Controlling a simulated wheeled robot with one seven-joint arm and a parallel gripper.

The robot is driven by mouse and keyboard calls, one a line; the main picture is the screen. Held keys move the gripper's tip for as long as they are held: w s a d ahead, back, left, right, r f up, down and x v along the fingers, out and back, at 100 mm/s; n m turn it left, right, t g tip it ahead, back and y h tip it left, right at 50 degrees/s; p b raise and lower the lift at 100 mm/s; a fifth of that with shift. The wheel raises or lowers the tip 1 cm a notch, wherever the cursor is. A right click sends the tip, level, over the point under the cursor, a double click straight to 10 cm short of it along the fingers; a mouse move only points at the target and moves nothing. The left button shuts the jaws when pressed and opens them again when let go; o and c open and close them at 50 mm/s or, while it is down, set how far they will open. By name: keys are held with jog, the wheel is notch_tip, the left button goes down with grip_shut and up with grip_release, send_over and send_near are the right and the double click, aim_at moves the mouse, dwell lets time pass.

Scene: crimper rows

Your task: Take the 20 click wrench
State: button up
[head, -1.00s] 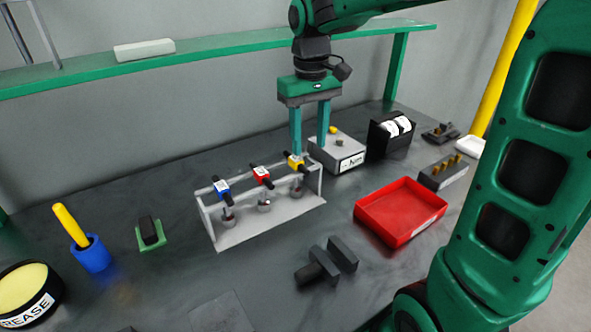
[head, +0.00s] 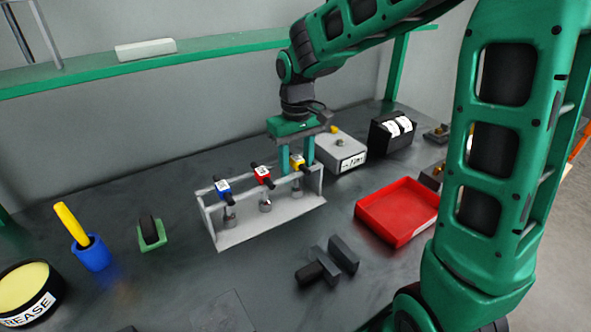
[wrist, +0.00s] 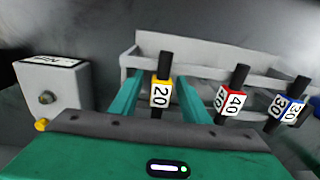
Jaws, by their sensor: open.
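The 20 click wrench has a yellow block with a "20" label and a black handle; it shows in the wrist view (wrist: 160,94) and in the head view (head: 298,162). It hangs upright at one end of a grey rack (head: 262,222). My gripper (wrist: 160,88) is open, with one green finger on each side of the 20 wrench; whether they touch it I cannot tell. In the head view my gripper (head: 296,166) is low at the rack's right end and partly hides the wrench. The red 40 wrench (wrist: 233,98) and blue 30 wrench (wrist: 288,106) hang beside it.
A grey box with a knob (head: 338,150) stands close behind the rack's right end. A red tray (head: 398,212) lies to the right. Dark blocks (head: 328,262) lie in front. A blue cup with a yellow handle (head: 90,253) and a green holder (head: 151,235) are at left.

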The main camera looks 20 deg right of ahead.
jog(key=shift+f, duration=0.65)
grip_shut()
jog(key=shift+r, duration=0.1)
